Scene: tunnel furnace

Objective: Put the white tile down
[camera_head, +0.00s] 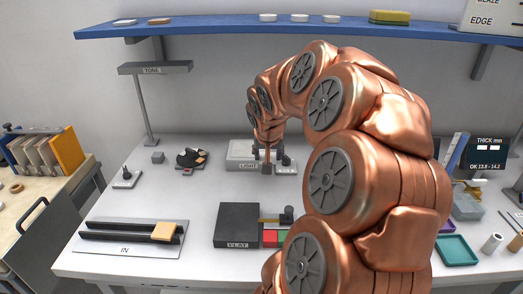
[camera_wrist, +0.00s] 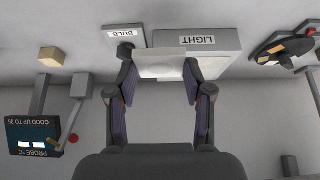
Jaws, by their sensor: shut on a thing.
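In the wrist view the white tile (camera_wrist: 160,71) is between the two fingers of my gripper (camera_wrist: 158,64), which is shut on it. The tile overlaps the grey box labelled LIGHT (camera_wrist: 225,62) and sits close to the smaller BULB block (camera_wrist: 124,35); I cannot tell whether it touches the box. In the head view my gripper (camera_head: 267,159) is at the right part of the LIGHT box (camera_head: 238,149), pointing down. The tile cannot be made out there.
A TONE stand (camera_head: 155,68), a dark round device (camera_head: 190,157), an IN rack (camera_head: 130,237) with a tan tile (camera_head: 164,231) and a black block (camera_head: 237,225) stand on the bench. A shelf (camera_head: 230,28) runs above. My arm hides the right-centre bench.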

